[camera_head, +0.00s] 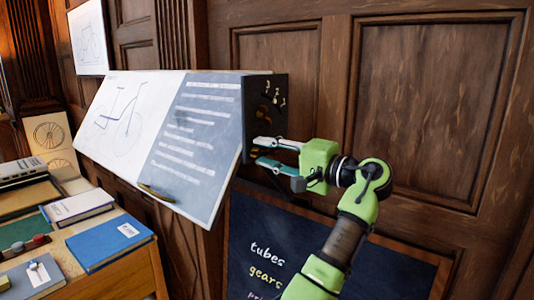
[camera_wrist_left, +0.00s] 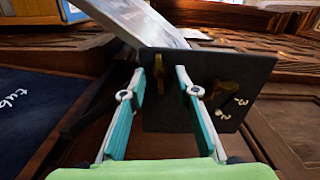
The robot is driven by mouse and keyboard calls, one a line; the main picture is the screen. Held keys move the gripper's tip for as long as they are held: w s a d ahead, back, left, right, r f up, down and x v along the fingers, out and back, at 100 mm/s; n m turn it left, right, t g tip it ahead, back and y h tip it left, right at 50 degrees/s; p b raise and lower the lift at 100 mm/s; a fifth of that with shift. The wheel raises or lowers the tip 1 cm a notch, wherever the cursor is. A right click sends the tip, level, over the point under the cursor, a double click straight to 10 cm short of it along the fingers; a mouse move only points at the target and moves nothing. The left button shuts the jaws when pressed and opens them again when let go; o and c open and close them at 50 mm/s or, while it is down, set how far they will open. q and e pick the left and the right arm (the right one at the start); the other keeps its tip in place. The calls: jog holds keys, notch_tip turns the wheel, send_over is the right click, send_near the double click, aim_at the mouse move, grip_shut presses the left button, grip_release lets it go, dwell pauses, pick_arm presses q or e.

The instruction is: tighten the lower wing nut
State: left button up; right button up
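My left gripper (camera_head: 264,152) is open at the dark end face (camera_head: 281,125) of the tilted drafting board (camera_head: 160,135). In the left wrist view, its teal fingers (camera_wrist_left: 160,78) stand apart on either side of a brass wing nut (camera_wrist_left: 160,73), which is the lower one. A gap shows on both sides of that nut. The fingers mostly hide it in the head view. The upper brass wing nut (camera_head: 263,112) sits above the gripper, and shows right of the fingers in the left wrist view (camera_wrist_left: 226,88). My right gripper is in neither view.
White marks are on the end face near the upper nut. A chalkboard (camera_head: 262,225) with writing stands below the gripper. A wooden desk (camera_head: 128,278) with a blue book (camera_head: 108,243) is at left. A panelled wall (camera_head: 430,110) closes the back.

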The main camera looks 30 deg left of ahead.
pick_arm(q)
jog(key=d, duration=1.2)
jog(key=shift+s, duration=0.45)
jog(key=shift+f, duration=0.1)
